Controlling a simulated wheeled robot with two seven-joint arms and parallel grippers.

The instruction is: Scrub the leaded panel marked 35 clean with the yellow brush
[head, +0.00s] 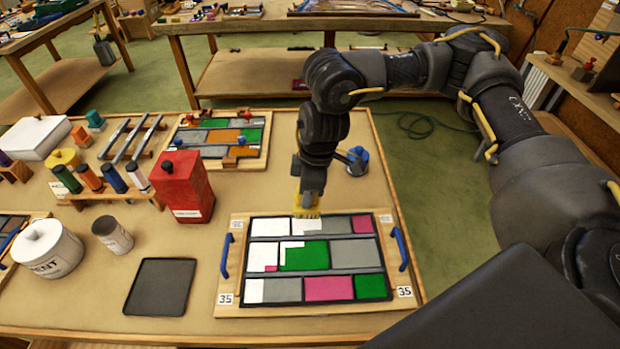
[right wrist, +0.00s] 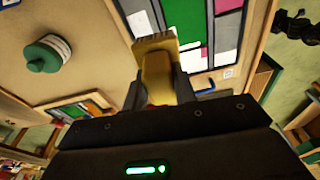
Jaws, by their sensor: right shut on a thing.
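The leaded panel marked 35 (head: 315,286) lies flat on the near table in a wooden frame with blue handles at both sides. Its panes show white, grey, green and pink, with white areas at the upper left, top middle, mid left and lower left. My right gripper (head: 309,192) is shut on the yellow brush (head: 306,208), bristles down, at the panel's top edge. Whether the bristles touch the glass is unclear. The brush (right wrist: 158,62) also shows in the right wrist view, with part of the panel beyond it. My left gripper is not in view.
A red box (head: 182,187) and a blue object (head: 357,161) stand behind the panel. A dark square pad (head: 160,287), a grey can (head: 112,236) and a lidded white pot (head: 46,249) are to its left. Another coloured panel (head: 220,137) lies farther back.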

